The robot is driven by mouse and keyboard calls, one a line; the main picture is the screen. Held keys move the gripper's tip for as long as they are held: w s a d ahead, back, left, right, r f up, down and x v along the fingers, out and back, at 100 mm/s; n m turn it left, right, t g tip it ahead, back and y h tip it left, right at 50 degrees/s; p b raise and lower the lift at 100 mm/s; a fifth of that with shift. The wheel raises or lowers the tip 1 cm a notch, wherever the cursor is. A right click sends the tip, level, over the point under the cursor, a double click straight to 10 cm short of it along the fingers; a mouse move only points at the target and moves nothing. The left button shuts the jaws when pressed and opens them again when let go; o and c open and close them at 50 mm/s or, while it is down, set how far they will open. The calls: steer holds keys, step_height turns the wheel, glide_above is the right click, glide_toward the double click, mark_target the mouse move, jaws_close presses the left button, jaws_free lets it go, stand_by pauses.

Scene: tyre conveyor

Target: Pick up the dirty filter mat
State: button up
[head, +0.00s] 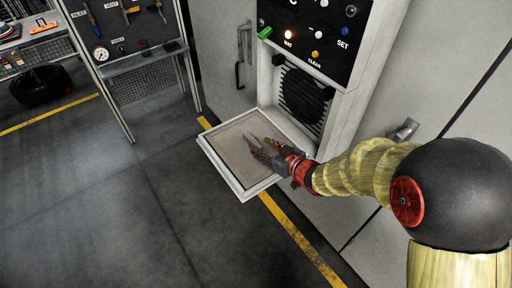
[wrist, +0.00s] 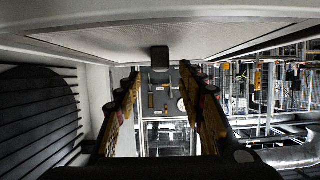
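The dirty filter mat (head: 230,143) is a flat grey-beige sheet lying in the pale frame of the lowered cabinet flap (head: 244,193). In the wrist view, the mat's greyish surface (wrist: 200,37) spans the top of the picture. My gripper (head: 259,146) appears over the mat's right part in the head view, its fingers spread. In the wrist view, my gripper (wrist: 160,78) has both fingers apart with nothing between them. A small black tab (wrist: 160,56) shows at the mat's edge, beyond the fingertips; I cannot tell what it belongs to.
The cabinet's dark fan grille (head: 304,98) is behind the flap and also fills the left of the wrist view (wrist: 35,112). A control panel (head: 325,30) sits above. A tool board (head: 122,25) stands at back left. The floor at left (head: 80,190) is clear.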

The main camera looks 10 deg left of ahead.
mark_target(254, 141)
steer(key=b+x, duration=0.1)
steer(key=x, duration=0.2)
steer(key=shift+w+a+f, duration=0.15)
steer(key=shift+a, duration=0.2)
steer(key=shift+w+a, duration=0.4)
jaws_close()
